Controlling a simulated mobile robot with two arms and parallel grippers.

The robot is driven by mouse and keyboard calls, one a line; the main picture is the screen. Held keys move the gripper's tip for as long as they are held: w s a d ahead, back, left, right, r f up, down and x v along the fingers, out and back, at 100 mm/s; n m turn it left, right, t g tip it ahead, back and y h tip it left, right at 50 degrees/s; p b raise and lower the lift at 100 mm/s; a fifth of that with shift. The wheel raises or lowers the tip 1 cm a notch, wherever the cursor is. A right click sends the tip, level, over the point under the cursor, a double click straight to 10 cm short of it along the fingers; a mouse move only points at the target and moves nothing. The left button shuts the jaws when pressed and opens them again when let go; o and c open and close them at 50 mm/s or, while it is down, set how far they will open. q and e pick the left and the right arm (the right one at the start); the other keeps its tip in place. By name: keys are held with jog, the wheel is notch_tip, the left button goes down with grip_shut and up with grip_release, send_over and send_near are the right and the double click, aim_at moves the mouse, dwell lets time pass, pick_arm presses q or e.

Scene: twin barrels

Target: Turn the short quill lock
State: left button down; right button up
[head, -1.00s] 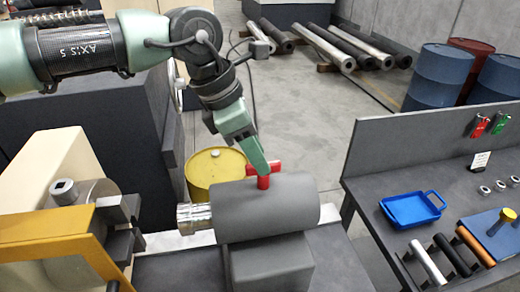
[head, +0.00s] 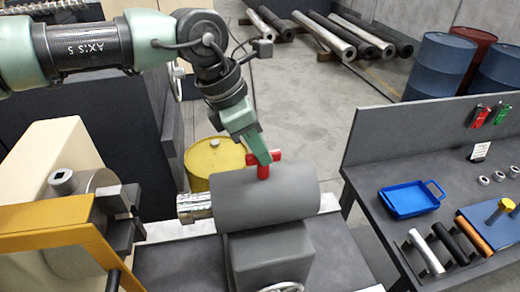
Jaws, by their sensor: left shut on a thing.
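The short quill lock is a red T-shaped handle (head: 263,171) standing on top of the grey tailstock barrel (head: 266,199). My left gripper (head: 262,156) comes down from above and is shut on the red handle's crossbar, partly hiding it. The shiny quill (head: 195,206) sticks out of the barrel's left end. The right gripper does not show.
A chuck with jaws (head: 112,208) and a yellow guard (head: 60,233) stand at the left. A yellow drum (head: 203,177) is behind the barrel. A workbench with a blue tray (head: 410,199) and several rods stands at the right. Part of a handwheel (head: 283,287) shows at the bottom.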

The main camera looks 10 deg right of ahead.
pick_arm(q)
jog(key=n+b, duration=0.1)
jog(key=b, duration=0.2)
jog(key=n+t+b, duration=0.1)
jog(key=b, duration=0.2)
jog(key=f+n+b, duration=0.1)
jog(key=n+b, duration=0.1)
jog(key=b, duration=0.1)
jog(key=shift+s+t, duration=0.1)
jog(key=shift+t, duration=0.2)
jog(key=n+b, duration=0.2)
jog(key=n+t+y+b, duration=0.1)
jog(key=n+b, duration=0.2)
jog(key=b, duration=0.2)
jog(key=shift+s+d+r+n+t+y, duration=0.15)
jog(key=shift+r+n+t+y, duration=0.15)
jog(key=shift+n+t, duration=0.1)
jog(key=n+y+b, duration=0.1)
jog(key=n+b, duration=0.1)
jog(key=n, duration=0.1)
jog(key=shift+d+t, duration=0.1)
jog(key=shift+t, duration=0.2)
jog(key=shift+r+n+y+b, duration=0.2)
jog(key=shift+n+y+b, duration=0.55)
jog(key=shift+n, duration=1.55)
jog(key=c, duration=1.4)
grip_release()
